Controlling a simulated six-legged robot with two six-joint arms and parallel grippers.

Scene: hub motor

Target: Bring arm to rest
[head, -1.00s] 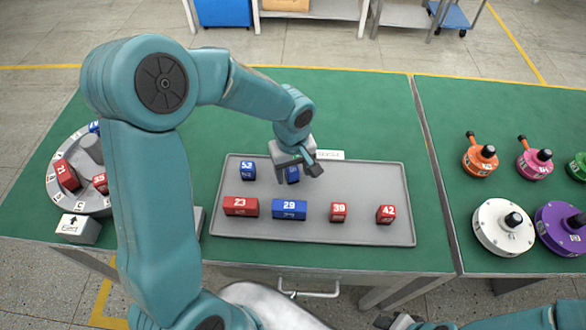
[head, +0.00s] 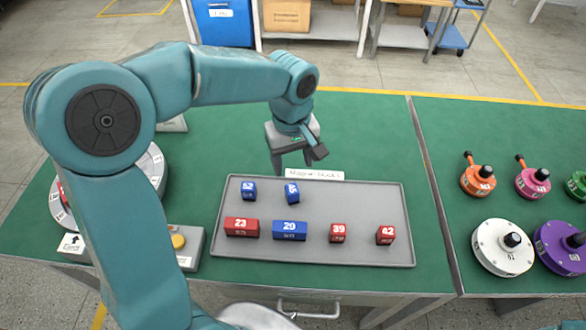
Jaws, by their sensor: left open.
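My left gripper (head: 292,158) is open and empty. It hangs fingers down above the green table, just behind the back edge of the grey tray (head: 340,205). The tray holds small blue and red magnet blocks. Blue block 52 (head: 248,191) and another blue block (head: 291,193) lie at the back left. Red block 23 (head: 241,227), blue block 29 (head: 290,230), red block 39 (head: 338,233) and red block 42 (head: 385,235) form the front row. My left gripper touches none of them. My right gripper is not in view.
A round grey fixture (head: 151,170) stands at the left, partly hidden by my left arm. A box with a yellow button (head: 178,241) is beside it. Orange (head: 478,181), pink (head: 532,182), white (head: 503,247) and purple (head: 562,246) hub pieces stand at the right.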

